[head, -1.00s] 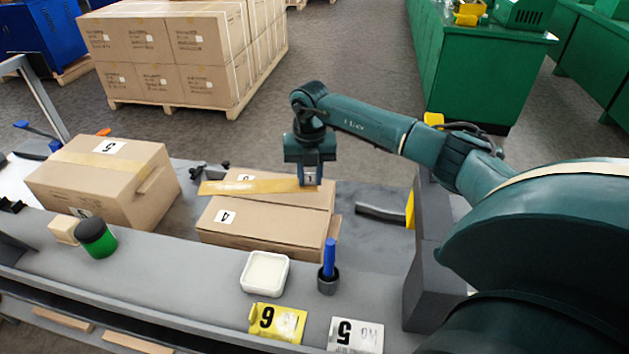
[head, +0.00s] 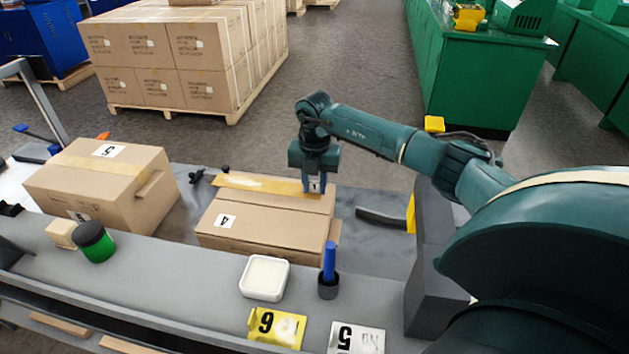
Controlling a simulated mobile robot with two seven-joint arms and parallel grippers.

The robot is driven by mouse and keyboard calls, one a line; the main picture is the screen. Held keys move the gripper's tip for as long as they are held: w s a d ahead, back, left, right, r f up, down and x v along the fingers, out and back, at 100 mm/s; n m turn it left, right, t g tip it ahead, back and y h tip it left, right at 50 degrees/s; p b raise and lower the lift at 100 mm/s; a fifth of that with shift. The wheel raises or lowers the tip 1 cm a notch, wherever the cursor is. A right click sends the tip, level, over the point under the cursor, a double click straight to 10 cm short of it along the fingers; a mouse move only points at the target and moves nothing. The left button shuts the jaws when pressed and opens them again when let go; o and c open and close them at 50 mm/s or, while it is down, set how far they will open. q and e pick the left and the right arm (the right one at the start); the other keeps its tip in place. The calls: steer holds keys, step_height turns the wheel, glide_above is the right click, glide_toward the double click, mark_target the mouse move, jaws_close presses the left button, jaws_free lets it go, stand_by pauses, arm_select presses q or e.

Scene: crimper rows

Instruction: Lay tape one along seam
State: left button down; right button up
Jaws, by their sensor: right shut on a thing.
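A tan tape strip (head: 258,183) stretches leftward from my right gripper (head: 314,188), over the far flap of a low brown carton (head: 265,223) marked 4. The gripper is shut on the strip's right end, by a small tag marked 1. The carton's seam (head: 250,204) runs left to right between its two top flaps, and the strip is on the far side of it, roughly in line. I cannot tell whether the strip touches the cardboard. My left gripper is not in view.
A taller carton (head: 107,181) marked 5 stands at left.

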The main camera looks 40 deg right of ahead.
mark_target(315, 193)
steer(key=shift+f+b, duration=1.1)
steer(key=shift+f, duration=0.85)
steer(key=shift+f+b, duration=0.5)
steer(key=shift+f, duration=0.35)
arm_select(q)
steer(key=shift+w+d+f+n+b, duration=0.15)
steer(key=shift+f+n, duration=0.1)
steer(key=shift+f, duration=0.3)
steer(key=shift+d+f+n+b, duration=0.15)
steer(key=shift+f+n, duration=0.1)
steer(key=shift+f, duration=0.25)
arm_select(e)
steer(key=shift+f, duration=0.65)
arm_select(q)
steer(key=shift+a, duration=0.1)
arm_select(e)
steer(key=o, duration=1)
steer(key=shift+r, duration=0.1)
step_height(315, 193, up, 13)
steer(key=shift+r, duration=0.1)
